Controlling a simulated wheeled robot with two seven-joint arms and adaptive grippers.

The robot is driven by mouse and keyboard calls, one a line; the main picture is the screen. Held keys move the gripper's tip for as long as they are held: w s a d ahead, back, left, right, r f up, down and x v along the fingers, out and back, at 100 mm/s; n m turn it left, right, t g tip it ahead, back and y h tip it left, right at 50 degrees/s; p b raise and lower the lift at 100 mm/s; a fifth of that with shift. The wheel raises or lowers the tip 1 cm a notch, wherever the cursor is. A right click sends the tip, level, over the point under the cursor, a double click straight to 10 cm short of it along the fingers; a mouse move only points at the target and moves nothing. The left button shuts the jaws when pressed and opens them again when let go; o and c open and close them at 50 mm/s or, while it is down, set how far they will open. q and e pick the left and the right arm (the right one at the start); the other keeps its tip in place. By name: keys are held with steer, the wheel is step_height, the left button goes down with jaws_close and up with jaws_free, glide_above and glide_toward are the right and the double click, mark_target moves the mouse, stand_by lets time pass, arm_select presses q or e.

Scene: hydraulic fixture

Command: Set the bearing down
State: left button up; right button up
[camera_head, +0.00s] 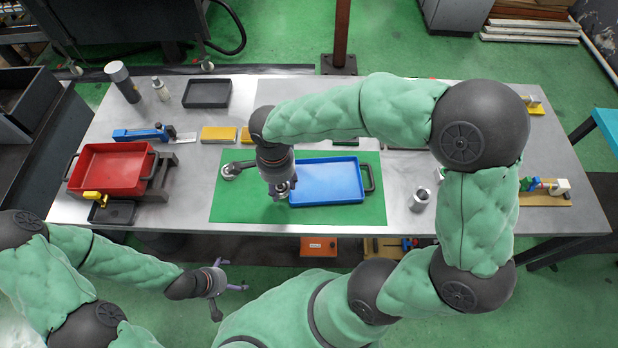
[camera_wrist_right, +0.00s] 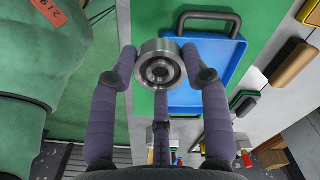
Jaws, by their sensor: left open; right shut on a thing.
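My right gripper (camera_head: 281,186) is shut on the bearing, a round steel ring with a dark centre (camera_wrist_right: 158,64). In the right wrist view the fingers close around it. In the head view the fingers mostly hide the bearing (camera_head: 282,191), at the left end of the blue tray (camera_head: 330,184). The tray also shows in the right wrist view (camera_wrist_right: 228,62), beside and behind the bearing. The green mat (camera_head: 240,203) lies below. I cannot tell whether the bearing touches anything below it. My left gripper (camera_head: 229,287) is open and empty, in front of the table.
A round metal part with a dark arm (camera_head: 231,171) is at the mat's left. A red tray (camera_head: 110,168) stands further left, a black tray (camera_head: 207,93) at the back. Yellow blocks (camera_head: 219,134) lie behind the mat. Metal cylinders (camera_head: 420,198) stand right. The mat's front left is clear.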

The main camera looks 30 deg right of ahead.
steer(key=w+d+f, duration=0.2)
steer(key=d, duration=0.2)
steer(key=b, duration=0.2)
glide_above(302, 184)
steer(key=f, duration=0.5)
steer(key=shift+s+a, duration=0.1)
steer(key=shift+a, duration=0.1)
steer(key=shift+d+f, duration=0.15)
steer(key=shift+f, duration=0.15)
steer(key=shift+w+d+f+b, duration=0.1)
steer(key=shift+f+b, duration=0.1)
steer(key=shift+f, duration=0.65)
steer(key=shift+w+d+f+b, duration=0.1)
steer(key=shift+f+b, duration=0.1)
steer(key=shift+f, duration=0.65)
steer(key=shift+f, duration=0.2)
steer(key=o, duration=1.2)
